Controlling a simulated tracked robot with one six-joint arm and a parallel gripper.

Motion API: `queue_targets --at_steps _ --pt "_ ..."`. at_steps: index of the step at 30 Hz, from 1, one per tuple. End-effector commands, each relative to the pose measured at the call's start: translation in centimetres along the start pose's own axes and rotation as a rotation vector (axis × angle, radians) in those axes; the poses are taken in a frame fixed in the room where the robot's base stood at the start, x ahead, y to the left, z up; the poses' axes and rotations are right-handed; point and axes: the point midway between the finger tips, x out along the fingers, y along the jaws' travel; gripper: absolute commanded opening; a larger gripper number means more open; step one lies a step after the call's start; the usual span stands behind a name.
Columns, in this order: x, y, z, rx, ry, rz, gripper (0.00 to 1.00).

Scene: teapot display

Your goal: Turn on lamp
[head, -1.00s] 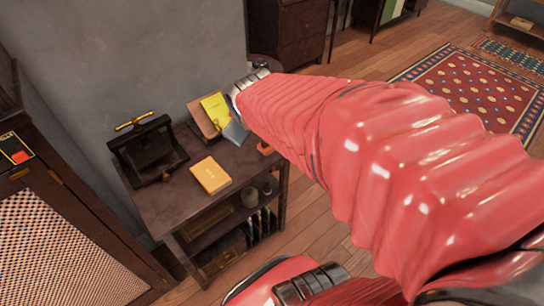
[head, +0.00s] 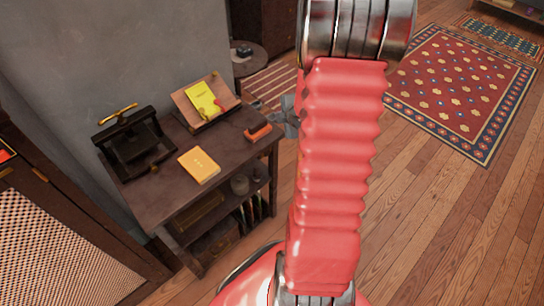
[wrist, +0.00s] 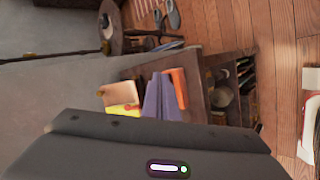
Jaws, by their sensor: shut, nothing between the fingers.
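I cannot make out a clear lamp in either view. A black device with a brass bar on top (head: 137,146) stands at the left of the dark desk (head: 153,203); I cannot tell whether it is a lamp. My gripper (head: 287,120) shows as a grey shape just past the desk's right edge in the head view, partly hidden behind my red arm. In the wrist view my gripper (wrist: 160,98) is shut and empty, its grey-purple fingers together in front of the orange item (wrist: 178,88) and the book stand.
The desk holds a yellow book (head: 199,165), a wooden stand with a yellow booklet (head: 203,98) and the orange item (head: 258,133). A small round table (head: 247,57) stands behind. A lattice-front cabinet (head: 50,230) is at left. Wooden floor and a patterned rug (head: 465,85) lie open at right.

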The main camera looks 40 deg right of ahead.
Motion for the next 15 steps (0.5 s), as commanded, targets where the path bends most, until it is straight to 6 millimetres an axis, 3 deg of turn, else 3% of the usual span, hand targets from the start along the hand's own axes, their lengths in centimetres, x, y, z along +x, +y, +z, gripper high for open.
queue_targets --at_steps 6,15 --pt "2.8 -4.5 2.8 -0.107 0.087 0.028 0.00" --pt "4.6 -11.0 4.8 -0.216 0.222 0.124 0.00"
